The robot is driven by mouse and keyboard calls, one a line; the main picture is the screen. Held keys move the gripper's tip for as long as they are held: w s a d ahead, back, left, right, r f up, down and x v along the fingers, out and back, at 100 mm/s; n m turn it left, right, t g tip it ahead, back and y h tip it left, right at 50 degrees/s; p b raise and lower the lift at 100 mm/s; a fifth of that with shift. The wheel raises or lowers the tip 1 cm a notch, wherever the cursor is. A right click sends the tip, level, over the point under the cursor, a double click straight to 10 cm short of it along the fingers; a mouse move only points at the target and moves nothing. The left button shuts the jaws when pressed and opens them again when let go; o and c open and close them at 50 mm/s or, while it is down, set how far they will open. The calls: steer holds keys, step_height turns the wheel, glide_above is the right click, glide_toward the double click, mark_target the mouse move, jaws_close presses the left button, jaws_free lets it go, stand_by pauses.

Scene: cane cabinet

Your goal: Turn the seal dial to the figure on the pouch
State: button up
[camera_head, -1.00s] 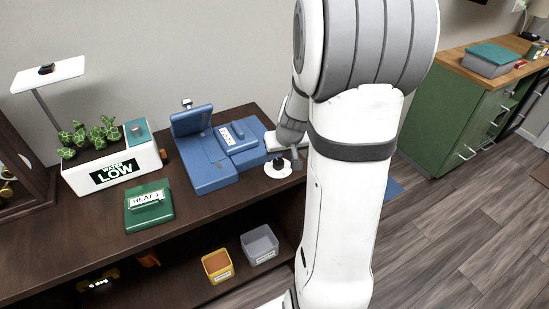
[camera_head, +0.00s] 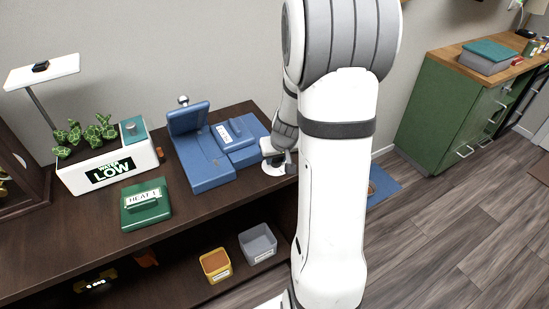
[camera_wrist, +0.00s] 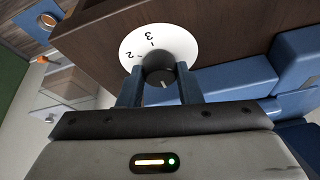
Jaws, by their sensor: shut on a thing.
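The seal dial is a white disc (camera_wrist: 183,41) with a black knob (camera_wrist: 159,66), on the dark wooden top. The figures 3 and 2 show on it in the wrist view; my gripper hides its lower part. A pale line on the knob points down, toward my gripper. My gripper (camera_wrist: 159,80) is shut on the knob, one finger each side. In the head view, the disc (camera_head: 273,169) is partly hidden under my gripper (camera_head: 277,156). I cannot make out a pouch for certain. A green block (camera_head: 147,211) has a label that seems to read HEAT 1.
A blue sealer-like device (camera_head: 207,171) stands left of the dial. A white planter (camera_head: 143,162) with a WATER LOW sign is further left. Yellow (camera_head: 216,268) and grey (camera_head: 259,250) bins sit on the lower shelf. A green cabinet (camera_head: 435,115) stands at the right.

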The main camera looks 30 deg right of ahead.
steer(key=shift+c, duration=1.4)
steer(key=shift+o, duration=0.3)
steer(key=shift+a, duration=0.25)
steer(key=shift+d, duration=0.2)
steer(key=shift+c, duration=0.5)
steer(key=shift+r+p, duration=0.1)
steer(key=shift+p, duration=0.4)
